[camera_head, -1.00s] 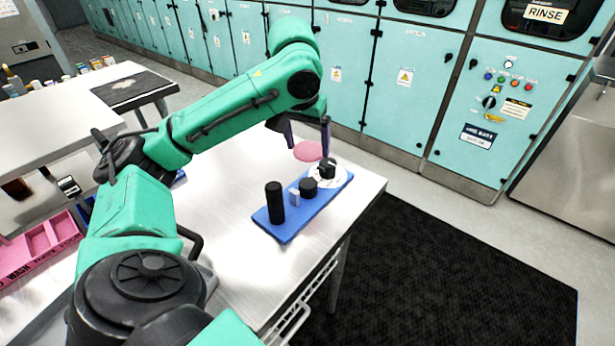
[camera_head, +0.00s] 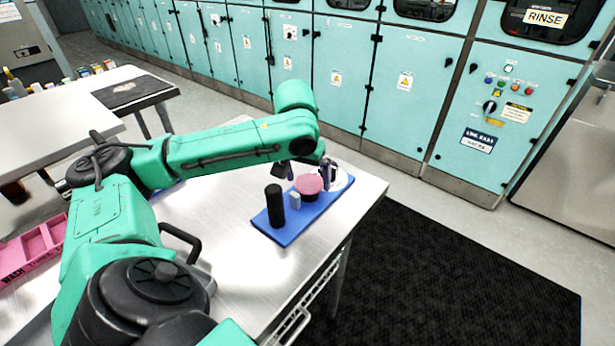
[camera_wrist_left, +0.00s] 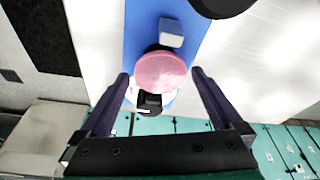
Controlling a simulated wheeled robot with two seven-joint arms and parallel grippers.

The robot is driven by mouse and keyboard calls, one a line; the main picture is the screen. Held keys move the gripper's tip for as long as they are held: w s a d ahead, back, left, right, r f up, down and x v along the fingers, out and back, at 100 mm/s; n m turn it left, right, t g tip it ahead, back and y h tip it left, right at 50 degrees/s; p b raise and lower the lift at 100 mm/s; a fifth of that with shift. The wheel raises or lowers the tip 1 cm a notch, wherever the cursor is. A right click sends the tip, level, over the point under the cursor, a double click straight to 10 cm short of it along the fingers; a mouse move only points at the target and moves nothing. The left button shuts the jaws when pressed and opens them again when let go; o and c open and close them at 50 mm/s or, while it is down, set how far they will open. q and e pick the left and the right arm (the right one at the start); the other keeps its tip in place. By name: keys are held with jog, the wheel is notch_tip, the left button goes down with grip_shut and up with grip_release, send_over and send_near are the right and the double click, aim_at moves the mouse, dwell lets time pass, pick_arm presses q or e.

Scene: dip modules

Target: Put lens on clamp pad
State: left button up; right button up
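The lens (camera_head: 308,183) is a pink disc and lies over the short black round clamp pad (camera_head: 309,197), which it mostly covers. The lens also shows in the left wrist view (camera_wrist_left: 161,71), where it hides the pad. My left gripper (camera_head: 309,177) is open around the lens. In the left wrist view the left gripper (camera_wrist_left: 160,75) has one finger on each side of the lens, with a small gap on both sides. My right gripper is not in view.
A blue board (camera_head: 284,232) on the metal table (camera_head: 226,235) bears a tall black cylinder (camera_head: 275,206) and a small pale block (camera_head: 295,200). A white disc (camera_head: 345,180) with a black part (camera_wrist_left: 150,102) is beyond the lens. A pink tray (camera_head: 35,250) is at left.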

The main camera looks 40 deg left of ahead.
pick_arm(q)
jog(key=p+v, duration=0.1)
jog(key=v, duration=1.1)
jog(key=shift+p, duration=0.3)
jog(key=shift+r, duration=0.1)
